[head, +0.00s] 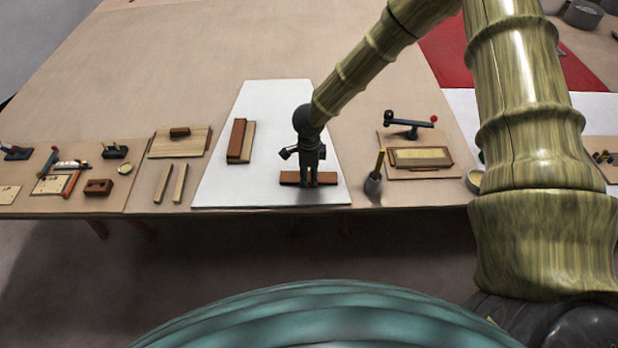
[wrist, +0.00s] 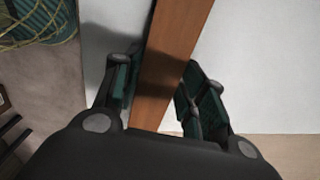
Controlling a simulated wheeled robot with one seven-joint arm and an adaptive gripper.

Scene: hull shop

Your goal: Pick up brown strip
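A brown strip (head: 293,178) lies on the white sheet near the front edge of the table, partly hidden by my gripper. My gripper (head: 311,184) points down over it in the head view. In the wrist view the strip (wrist: 172,50) runs lengthwise between the two fingers of my gripper (wrist: 160,88). The fingers are apart, one on each side of the strip, with a narrow gap at the left. A second brown piece (head: 237,138) lies on the white sheet to the left, against a pale wooden piece (head: 248,142).
The white sheet (head: 268,100) is otherwise clear. A dark cup with a yellow-handled tool (head: 373,187) stands close to the right of my gripper. A framed wooden board (head: 420,158) is beyond it. Two pale sticks (head: 179,183) and a board (head: 178,145) lie to the left.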

